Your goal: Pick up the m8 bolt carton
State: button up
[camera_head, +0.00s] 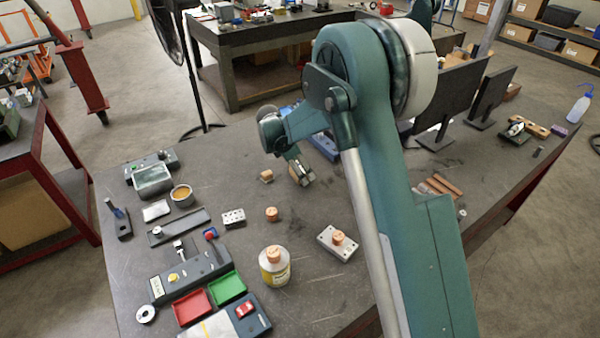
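My gripper (301,172) is small in the view, low over the middle of the dark table and partly seen past my teal arm. A tan, box-like thing (294,175) shows right at its fingers; it may be the m8 bolt carton, but no label is readable. I cannot tell whether the fingers are closed on it or only beside it.
The dark table (330,290) holds a yellow-labelled bottle (274,268), a metal block with a copper piece (338,243), a red tray (193,307) and a green tray (228,288). Dark upright panels (450,98) stand at the right. Bare tabletop lies between the left items and the gripper.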

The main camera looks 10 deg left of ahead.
aim_at(300, 166)
jog(key=c, duration=1.2)
jog(key=shift+c, duration=0.2)
jog(key=shift+r, duration=0.15)
jog(key=shift+r, duration=4.9)
